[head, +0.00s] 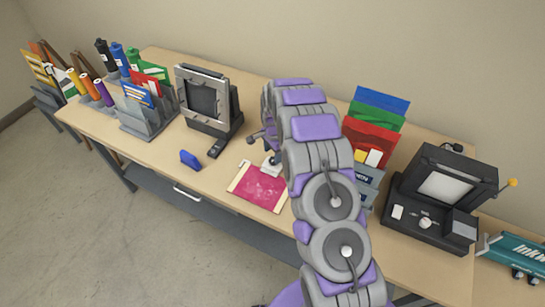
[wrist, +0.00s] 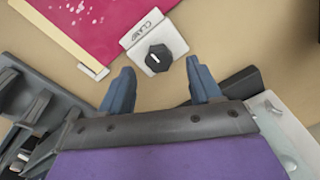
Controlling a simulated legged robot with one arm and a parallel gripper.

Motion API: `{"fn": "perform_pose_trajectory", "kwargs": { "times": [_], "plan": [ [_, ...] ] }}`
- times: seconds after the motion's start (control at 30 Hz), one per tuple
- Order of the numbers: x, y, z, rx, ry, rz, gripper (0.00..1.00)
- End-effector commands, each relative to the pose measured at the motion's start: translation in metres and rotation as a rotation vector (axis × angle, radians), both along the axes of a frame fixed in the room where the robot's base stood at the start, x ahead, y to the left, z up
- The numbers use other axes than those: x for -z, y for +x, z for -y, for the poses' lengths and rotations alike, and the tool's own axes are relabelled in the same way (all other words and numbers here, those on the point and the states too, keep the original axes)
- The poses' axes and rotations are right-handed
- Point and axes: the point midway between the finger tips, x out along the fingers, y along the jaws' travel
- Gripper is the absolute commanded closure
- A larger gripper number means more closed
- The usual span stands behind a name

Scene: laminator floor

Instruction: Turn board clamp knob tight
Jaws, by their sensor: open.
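The clamp knob (wrist: 158,57) is a dark, faceted knob on a small white plate marked CLAMP (wrist: 148,27), in the upper middle of the wrist view. The plate sits at the corner of the pink-red board (wrist: 95,22), which also lies flat on the table in the head view (head: 258,188). My gripper (wrist: 160,82) is open, its two blue-grey fingers apart and empty. The knob lies just beyond the fingertips, roughly centred between them. In the head view my arm covers part of this area, and my gripper (head: 268,142) shows only partly above the board.
The wooden table (head: 215,177) is bare around the board's left side. A blue block (head: 190,159) and a framed stand (head: 205,97) are to the left. A black machine (head: 440,197) and coloured folders (head: 372,125) stand to the right.

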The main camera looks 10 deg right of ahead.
Motion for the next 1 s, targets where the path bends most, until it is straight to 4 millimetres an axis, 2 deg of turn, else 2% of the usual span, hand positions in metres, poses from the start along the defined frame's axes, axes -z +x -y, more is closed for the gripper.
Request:
{"fn": "perform_pose_trajectory", "kwargs": {
  "times": [0.03, 0.3, 0.5, 0.7, 1.0],
  "plan": [
    [-0.015, 0.001, 0.0, 0.0, 0.0, 0.005, 0.37],
    [-0.075, -0.001, 0.001, 0.001, 0.0, 0.003, 0.37],
    [-0.111, -0.002, 0.001, 0.002, 0.0, 0.002, 0.37],
    [-0.13, -0.003, 0.001, 0.001, 0.001, 0.0, 0.37],
    [-0.133, -0.004, 0.001, 0.001, 0.0, -0.002, 0.37]
  ]
}}
